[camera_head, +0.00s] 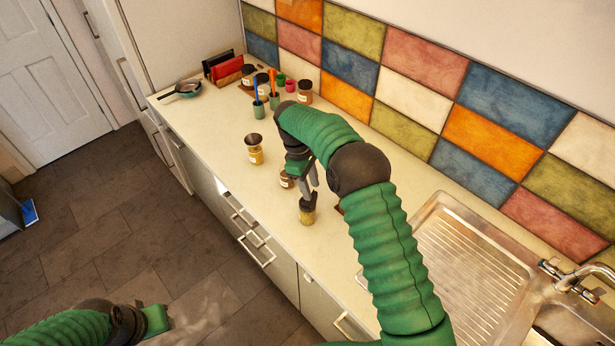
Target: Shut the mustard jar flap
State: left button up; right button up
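A jar with yellow-brown contents (307,215) and a dark top stands on the counter, just below my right gripper (310,183). Its top looks dark, but I cannot tell whether its flap is up or down. The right gripper's grey fingers point down close above this jar; contact and finger gap are unclear. Another yellowish jar (255,156) stands to the left with a wide dark top that looks raised. I cannot tell for certain which one is the mustard jar. My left gripper (160,320) is low at the left, over the floor, away from the counter.
A brown-lidded jar (287,180) stands close behind the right gripper, partly hidden. Several jars, cups and a red item (228,68) crowd the counter's far end near a small pan (182,89). A steel sink (465,260) lies right. The counter's front strip (215,150) is clear.

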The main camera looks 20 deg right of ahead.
jog(key=p+v, duration=0.3)
jog(key=v, duration=1.3)
jog(key=shift+r, duration=0.25)
jog(key=shift+w+f, duration=0.1)
jog(key=shift+c, duration=0.2)
